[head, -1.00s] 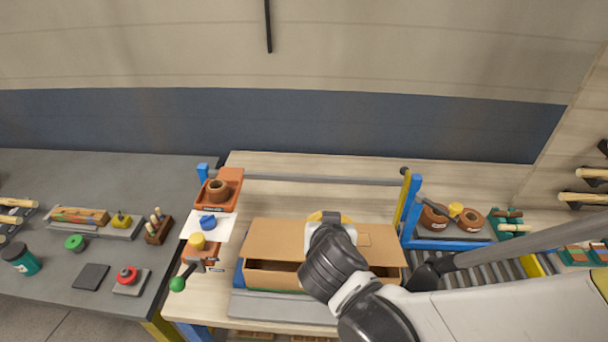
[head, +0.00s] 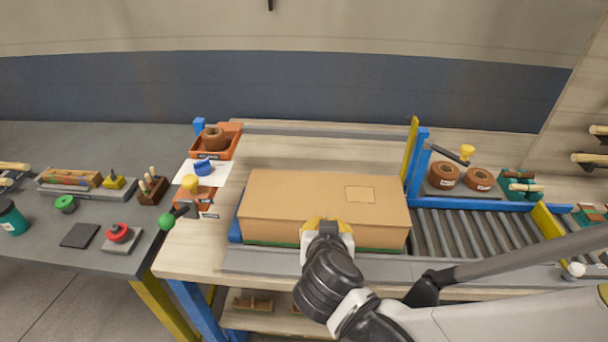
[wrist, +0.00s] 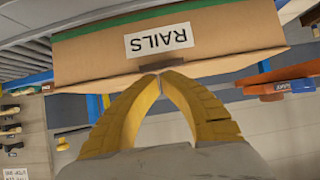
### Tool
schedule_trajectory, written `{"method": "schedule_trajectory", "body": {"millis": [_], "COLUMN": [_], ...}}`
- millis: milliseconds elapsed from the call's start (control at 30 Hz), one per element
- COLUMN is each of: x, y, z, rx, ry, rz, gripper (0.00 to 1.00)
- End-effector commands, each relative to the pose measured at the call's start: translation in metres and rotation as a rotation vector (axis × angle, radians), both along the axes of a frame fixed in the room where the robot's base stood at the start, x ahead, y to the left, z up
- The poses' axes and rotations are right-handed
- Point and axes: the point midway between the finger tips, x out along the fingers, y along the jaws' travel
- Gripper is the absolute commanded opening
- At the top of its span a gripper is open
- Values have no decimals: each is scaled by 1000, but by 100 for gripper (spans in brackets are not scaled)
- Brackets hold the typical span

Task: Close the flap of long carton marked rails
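The long cardboard carton (head: 290,200) stands on the bench in the head view, with its flap (head: 285,188) lying across the top and no opening showing from above. In the wrist view the carton (wrist: 90,62) appears upside down, with a white RAILS label (wrist: 160,40) on its front face. The flap's free edge (wrist: 90,84) juts slightly out from that face. My gripper (wrist: 159,74) has its yellow fingertips together at the middle of this edge. It seems to hold nothing; whether the tips touch the flap is unclear. My gripper (head: 327,226) is at the carton's front edge in the head view.
A roller conveyor (head: 465,235) and a blue post (head: 416,165) stand right of the carton. A green-knobbed lever (head: 167,221) and an orange tray (head: 218,150) are to its left. Brown tape rolls (head: 445,175) sit at the right. Bare bench (head: 300,150) lies behind.

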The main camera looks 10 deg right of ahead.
Motion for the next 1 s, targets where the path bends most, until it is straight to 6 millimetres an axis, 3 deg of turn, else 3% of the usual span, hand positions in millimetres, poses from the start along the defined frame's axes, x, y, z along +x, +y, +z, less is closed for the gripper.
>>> {"method": "schedule_trajectory", "body": {"millis": [200, 1000], "x": [0, 7], "y": [0, -3], "z": [-12, -17], "rx": [0, -1], "ry": [0, 0], "rz": [0, -3], "gripper": [0, 0]}}
